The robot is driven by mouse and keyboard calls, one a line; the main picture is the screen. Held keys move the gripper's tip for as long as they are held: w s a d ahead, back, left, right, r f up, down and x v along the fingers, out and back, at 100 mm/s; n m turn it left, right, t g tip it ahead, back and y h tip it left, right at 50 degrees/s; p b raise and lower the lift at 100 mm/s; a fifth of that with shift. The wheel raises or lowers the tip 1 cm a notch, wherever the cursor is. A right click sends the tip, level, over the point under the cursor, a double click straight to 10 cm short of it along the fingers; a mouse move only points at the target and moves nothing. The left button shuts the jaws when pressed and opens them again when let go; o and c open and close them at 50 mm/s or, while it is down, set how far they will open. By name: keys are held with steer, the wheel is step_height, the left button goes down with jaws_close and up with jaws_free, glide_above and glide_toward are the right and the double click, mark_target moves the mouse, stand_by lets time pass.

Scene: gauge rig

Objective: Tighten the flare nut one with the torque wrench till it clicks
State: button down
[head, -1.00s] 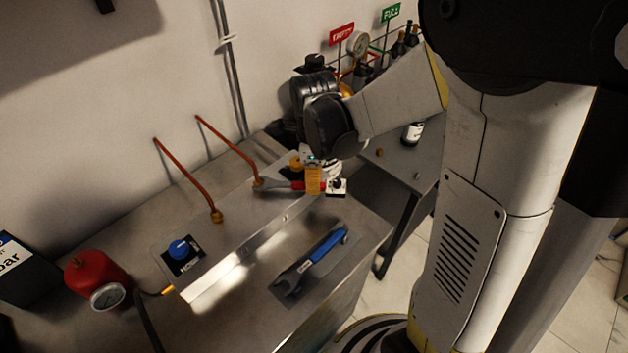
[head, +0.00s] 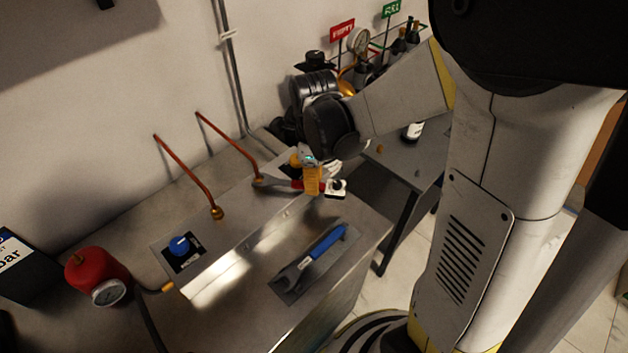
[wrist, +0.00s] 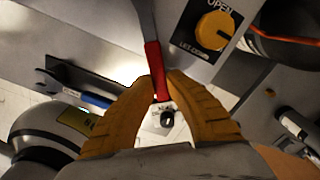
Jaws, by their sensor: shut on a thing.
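My gripper (head: 312,182) has its orange fingers shut on the red handle of a wrench (head: 272,182). In the wrist view the fingertips (wrist: 160,82) close on the red grip (wrist: 153,60), and a white and black end piece (wrist: 164,118) shows between the fingers. The grey wrench head reaches the brass flare nut (head: 258,180) at the foot of the right copper pipe. Whether it is fully seated there is too small to tell. A second brass nut (head: 217,213) sits at the foot of the left pipe. The nuts' numbers and any wrench scale cannot be read.
A blue-handled wrench (head: 320,246) lies on a dark mat on the bench front. A blue knob (head: 180,245) and a red gauge device (head: 95,275) stand left. A yellow knob (wrist: 213,32) marked OPEN lies close to the gripper. Bottles stand beyond a second table.

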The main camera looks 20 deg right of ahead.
mark_target(335, 184)
steer(key=shift+s+a+m, duration=0.8)
steer(key=shift+s+m, duration=0.2)
steer(key=shift+s, duration=0.05)
stand_by(0.8)
steer(key=shift+w+d+n, duration=0.7)
steer(key=shift+w+n, duration=0.2)
stand_by(0.3)
steer(key=shift+s+d, duration=0.1)
steer(key=shift+s+d, duration=0.65)
steer(key=shift+d, duration=0.35)
steer(key=shift+s+d, duration=0.6)
steer(key=shift+d, duration=0.4)
steer(key=shift+r, duration=0.1)
steer(key=shift+r+p, duration=1.7)
steer(key=shift+r, duration=0.55)
steer(key=shift+a, duration=0.1)
